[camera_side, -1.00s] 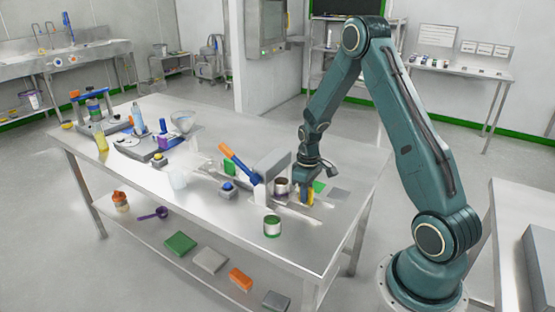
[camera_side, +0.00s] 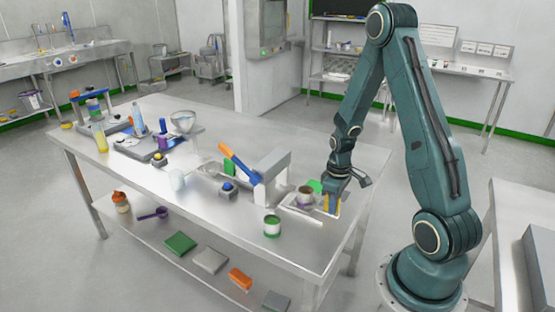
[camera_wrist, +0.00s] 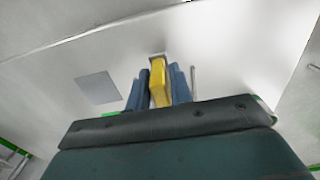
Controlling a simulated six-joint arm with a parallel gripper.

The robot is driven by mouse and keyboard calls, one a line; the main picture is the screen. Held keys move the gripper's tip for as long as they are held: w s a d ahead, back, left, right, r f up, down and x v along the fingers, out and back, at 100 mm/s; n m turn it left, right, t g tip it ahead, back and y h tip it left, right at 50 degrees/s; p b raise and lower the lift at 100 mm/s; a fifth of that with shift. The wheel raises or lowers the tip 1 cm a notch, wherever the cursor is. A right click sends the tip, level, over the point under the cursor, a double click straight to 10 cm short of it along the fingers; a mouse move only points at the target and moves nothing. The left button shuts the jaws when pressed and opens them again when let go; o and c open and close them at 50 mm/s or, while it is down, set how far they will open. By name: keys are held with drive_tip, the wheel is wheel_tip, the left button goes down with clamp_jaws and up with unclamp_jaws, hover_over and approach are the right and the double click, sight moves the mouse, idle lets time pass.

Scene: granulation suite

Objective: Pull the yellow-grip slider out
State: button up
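The yellow grip (camera_side: 333,204) of the slider is between the fingers of my gripper (camera_side: 332,209), near the right end of the steel table. In the wrist view the yellow grip (camera_wrist: 159,82) stands between my two blue fingers, which are shut on it from both sides. The slider's pale plate (camera_side: 291,207) lies on the table to the left of the grip. A grey pot with dark contents (camera_side: 305,198) stands on or right beside the plate, clear of the grey press-like frame (camera_side: 270,170). My fingers partly hide the grip.
A green-banded can (camera_side: 272,226) stands near the table's front edge. A lever with an orange handle (camera_side: 234,153) and a blue-topped button box (camera_side: 228,189) are left of the frame. A green patch (camera_side: 315,187) lies behind the pot. A grey square (camera_wrist: 97,88) lies on the table in the wrist view.

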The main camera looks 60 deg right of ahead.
drive_tip(key=shift+o, duration=1.1)
drive_tip(key=shift+w, duration=0.15)
drive_tip(key=shift+r, duration=0.15)
drive_tip(key=shift+r, duration=0.45)
wheel_tip(320, 180, up, 13)
drive_tip(key=shift+f, duration=0.15)
drive_tip(key=s+a+r+t, duration=0.3)
drive_tip(key=a+r, duration=0.4)
drive_tip(key=a, duration=0.3)
drive_tip(key=s+a+r+t, duration=0.2)
drive_tip(key=s+a+r, duration=0.4)
drive_tip(key=a, duration=0.5)
drive_tip(key=shift+a+r+t, duration=0.25)
drive_tip(key=shift+r+t, duration=0.15)
drive_tip(key=shift+r, duration=0.55)
